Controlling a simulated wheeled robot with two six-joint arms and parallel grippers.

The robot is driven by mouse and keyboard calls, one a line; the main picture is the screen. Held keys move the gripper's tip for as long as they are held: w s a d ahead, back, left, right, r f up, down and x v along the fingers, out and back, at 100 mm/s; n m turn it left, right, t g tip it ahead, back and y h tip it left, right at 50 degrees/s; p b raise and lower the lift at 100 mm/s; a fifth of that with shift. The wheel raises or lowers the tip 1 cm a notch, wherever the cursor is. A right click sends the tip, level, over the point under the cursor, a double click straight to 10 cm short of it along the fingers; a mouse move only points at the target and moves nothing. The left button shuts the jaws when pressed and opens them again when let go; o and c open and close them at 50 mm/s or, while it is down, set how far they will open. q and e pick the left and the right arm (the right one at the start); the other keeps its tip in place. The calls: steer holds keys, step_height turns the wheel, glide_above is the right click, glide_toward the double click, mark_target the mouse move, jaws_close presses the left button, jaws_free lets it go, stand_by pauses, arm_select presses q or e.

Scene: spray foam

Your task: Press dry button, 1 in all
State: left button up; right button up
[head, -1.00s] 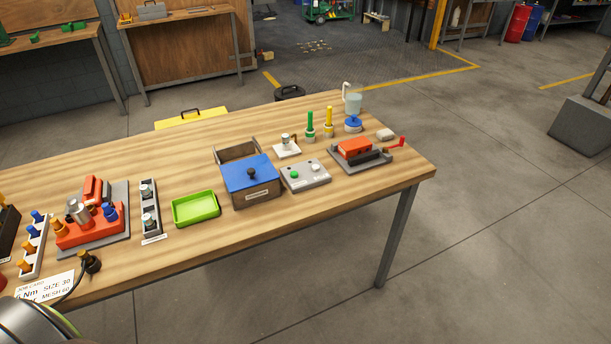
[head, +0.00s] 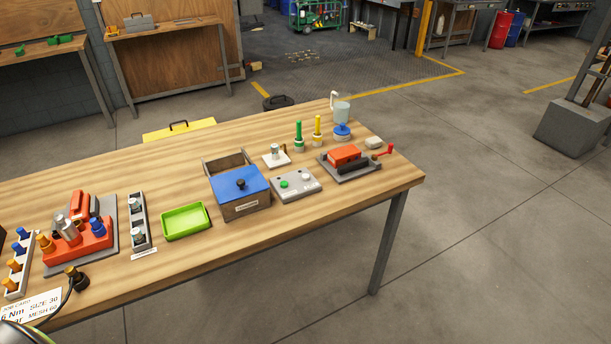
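A grey control box (head: 296,189) lies on the wooden workbench, right of the blue-lidded box. On its top are a green button (head: 284,184) and a white button (head: 306,177). I cannot read a label that tells which one is the dry button. Neither gripper shows. Only a rounded grey part is at the bottom left corner, with no fingers visible.
The workbench (head: 330,222) also holds a blue-lidded box (head: 240,184), a green tray (head: 186,222), a red fixture (head: 80,240), a red and black device (head: 347,160), and green and yellow upright tools behind. Bare wood lies in front of the control box.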

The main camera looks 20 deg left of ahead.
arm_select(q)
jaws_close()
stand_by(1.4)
